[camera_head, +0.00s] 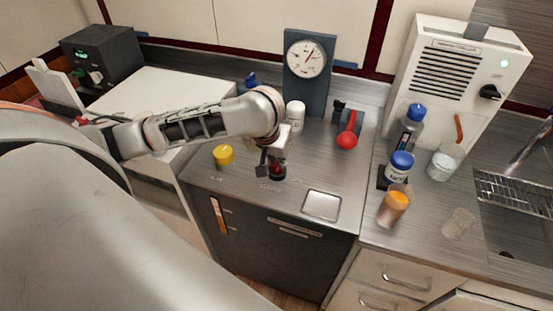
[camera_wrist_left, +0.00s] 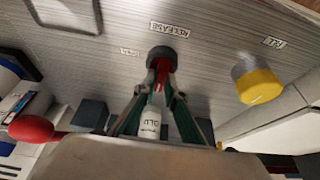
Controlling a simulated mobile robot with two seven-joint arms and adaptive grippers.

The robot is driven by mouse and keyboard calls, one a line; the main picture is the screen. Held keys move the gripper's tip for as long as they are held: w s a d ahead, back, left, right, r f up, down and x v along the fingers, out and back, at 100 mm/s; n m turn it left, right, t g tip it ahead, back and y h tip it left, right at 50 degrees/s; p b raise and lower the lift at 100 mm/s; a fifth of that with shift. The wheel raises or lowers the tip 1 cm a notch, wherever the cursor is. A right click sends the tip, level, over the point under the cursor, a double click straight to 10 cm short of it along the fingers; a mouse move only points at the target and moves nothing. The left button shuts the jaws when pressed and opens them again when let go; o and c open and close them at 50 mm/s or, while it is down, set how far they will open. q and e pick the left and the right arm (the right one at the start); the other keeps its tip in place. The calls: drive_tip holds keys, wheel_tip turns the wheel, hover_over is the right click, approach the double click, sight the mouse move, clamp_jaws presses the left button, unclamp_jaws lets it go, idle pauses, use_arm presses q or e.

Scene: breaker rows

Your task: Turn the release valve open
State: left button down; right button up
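The release valve is a small red handle on a round dark base (camera_wrist_left: 161,54), standing on the grey metal counter beside a printed label. In the wrist view my left gripper (camera_wrist_left: 161,88) points at it, with its two fingers leaning inward and their tips against both sides of the red handle. In the head view my left gripper (camera_head: 275,163) comes down from above onto the valve (camera_head: 278,174) and partly hides it. How far the handle is turned cannot be told. My right gripper is not in view.
A yellow knob (camera_head: 223,155) stands left of the valve. Behind are a white bottle (camera_head: 295,115), a gauge panel (camera_head: 307,75) and a red-knobbed lever (camera_head: 348,138). A square metal plate (camera_head: 322,205) lies front right. Bottles and jars (camera_head: 401,166) stand farther right.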

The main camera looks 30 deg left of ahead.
use_arm(q)
drive_tip(key=shift+a+m, duration=0.1)
drive_tip(key=shift+m, duration=0.4)
drive_tip(key=shift+a+m+h, duration=0.1)
drive_tip(key=shift+m+h, duration=0.4)
drive_tip(key=shift+m, duration=0.5)
drive_tip(key=m+h, duration=0.1)
drive_tip(key=m, duration=0.2)
drive_tip(key=shift+w+a+m, duration=0.1)
drive_tip(key=shift+m, duration=0.2)
drive_tip(key=m+h, duration=0.1)
drive_tip(key=m, duration=0.2)
drive_tip(key=shift+m+g+h, duration=0.3)
drive_tip(key=shift+m+h, duration=0.1)
drive_tip(key=m, duration=0.2)
drive_tip(key=m+g+h, duration=0.1)
drive_tip(key=m, duration=0.2)
drive_tip(key=shift+w+a+g, duration=0.1)
drive_tip(key=shift+w+g, duration=0.05)
drive_tip(key=shift+g, duration=0.15)
drive_tip(key=shift+m+g, duration=0.4)
drive_tip(key=shift+m, duration=0.7)
drive_tip(key=shift+h, duration=0.3)
drive_tip(key=shift+m, duration=0.3)
